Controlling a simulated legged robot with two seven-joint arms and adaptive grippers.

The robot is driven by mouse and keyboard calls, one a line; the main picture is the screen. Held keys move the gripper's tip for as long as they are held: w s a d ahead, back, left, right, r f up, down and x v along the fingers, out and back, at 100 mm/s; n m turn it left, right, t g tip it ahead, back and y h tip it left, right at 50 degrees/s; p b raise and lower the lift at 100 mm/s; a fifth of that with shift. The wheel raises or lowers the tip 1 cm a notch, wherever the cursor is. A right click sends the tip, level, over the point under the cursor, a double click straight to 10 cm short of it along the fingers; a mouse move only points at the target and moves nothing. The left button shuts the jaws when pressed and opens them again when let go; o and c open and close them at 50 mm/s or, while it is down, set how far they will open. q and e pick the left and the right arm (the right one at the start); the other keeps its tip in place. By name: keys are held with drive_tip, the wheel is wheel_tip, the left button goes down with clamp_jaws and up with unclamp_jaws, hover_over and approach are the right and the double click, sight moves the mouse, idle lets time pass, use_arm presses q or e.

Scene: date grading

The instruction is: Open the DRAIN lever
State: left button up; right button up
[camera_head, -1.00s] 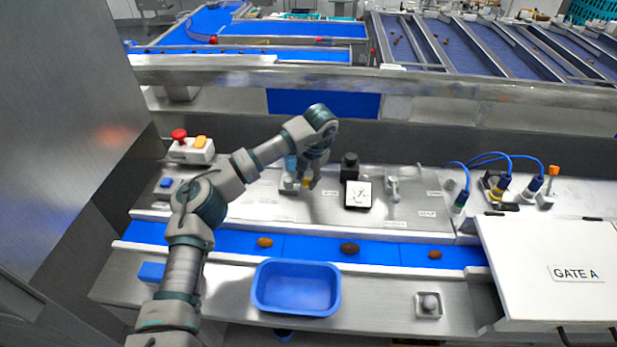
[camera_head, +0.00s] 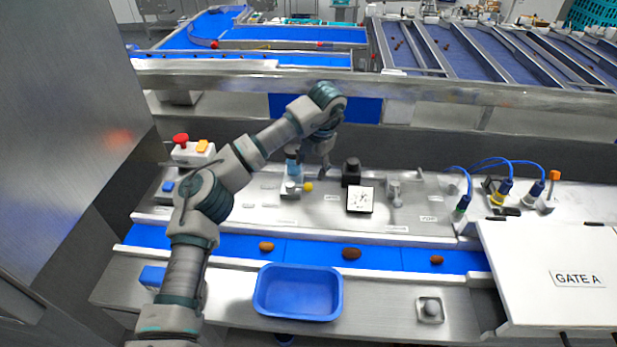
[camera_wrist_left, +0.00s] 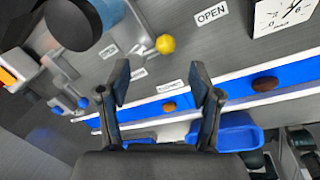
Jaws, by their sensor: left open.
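A small lever with a yellow ball knob (camera_head: 308,187) stands on the grey metal panel beside a blue-topped fitting (camera_head: 292,168). I cannot read the word DRAIN on it. In the left wrist view its yellow knob (camera_wrist_left: 165,44) lies beyond the fingertips, and an OPEN label (camera_wrist_left: 211,14) is to its right. My left gripper (camera_head: 326,163) hangs above and behind the knob in the head view. The left wrist view shows its two fingers (camera_wrist_left: 160,88) spread apart with nothing between them. The knob is apart from the fingers. My right gripper is not in view.
A black-topped post (camera_head: 351,170) and a white dial (camera_head: 360,199) stand right of the knob. Another metal lever (camera_head: 394,190) is farther right. In front run a blue belt (camera_head: 300,246) with brown dates and a blue tray (camera_head: 298,316). A red button box (camera_head: 190,152) is left.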

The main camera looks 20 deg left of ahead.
use_arm(q)
drive_tip(key=r, duration=0.4)
drive_tip(key=shift+s+d+r, duration=0.15)
drive_tip(key=shift+d+r, duration=0.05)
drive_tip(key=shift+d, duration=0.2)
drive_tip(key=shift+a+f, duration=0.1)
